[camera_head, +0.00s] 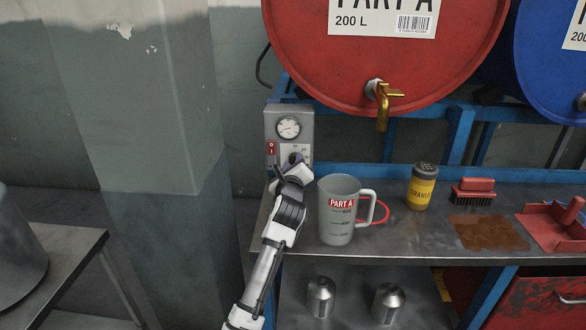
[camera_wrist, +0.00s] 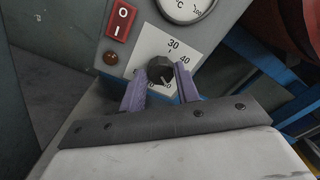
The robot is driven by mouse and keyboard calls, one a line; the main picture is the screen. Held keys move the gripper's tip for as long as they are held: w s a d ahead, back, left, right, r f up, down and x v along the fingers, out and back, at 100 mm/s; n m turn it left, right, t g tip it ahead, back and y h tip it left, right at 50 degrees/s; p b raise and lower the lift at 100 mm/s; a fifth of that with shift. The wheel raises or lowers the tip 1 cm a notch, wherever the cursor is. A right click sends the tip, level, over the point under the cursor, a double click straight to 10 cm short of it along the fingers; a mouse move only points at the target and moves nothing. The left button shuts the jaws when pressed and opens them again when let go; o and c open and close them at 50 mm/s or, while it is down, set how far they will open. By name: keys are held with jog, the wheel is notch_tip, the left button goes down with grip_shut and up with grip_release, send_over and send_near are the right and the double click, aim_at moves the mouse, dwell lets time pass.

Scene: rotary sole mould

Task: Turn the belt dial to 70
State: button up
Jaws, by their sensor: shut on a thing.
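The belt dial is a black knob (camera_wrist: 159,69) on a white scale plate (camera_wrist: 150,45) of the grey control box (camera_head: 302,115). The figures 30 and 40 are readable on the plate; the lower figures are partly covered. My gripper (camera_wrist: 161,77) has its two purple fingers on either side of the knob and is shut on it. A small pale mark shows low on the knob, but I cannot tell exactly which figure it points to. In the head view my gripper (camera_head: 295,163) is at the front of the box and hides most of the dial.
A round gauge (camera_head: 289,128) and a red O/I switch (camera_head: 271,147) sit on the box close to the dial. A grey PART A jug (camera_head: 338,222) stands right of my arm on the bench. A red drum (camera_head: 380,65) with a brass tap hangs above.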

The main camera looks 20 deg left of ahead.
jog(key=m, duration=0.5)
jog(key=shift+m, duration=0.3)
jog(key=m+p, duration=0.1)
jog(key=m, duration=0.4)
jog(key=shift+d, duration=0.15)
jog(key=shift+m, duration=0.3)
jog(key=o, duration=1)
jog(key=shift+c, duration=0.2)
jog(key=b+v, duration=0.1)
jog(key=v, duration=1.2)
jog(key=shift+s+d, duration=0.15)
jog(key=shift+s, duration=0.2)
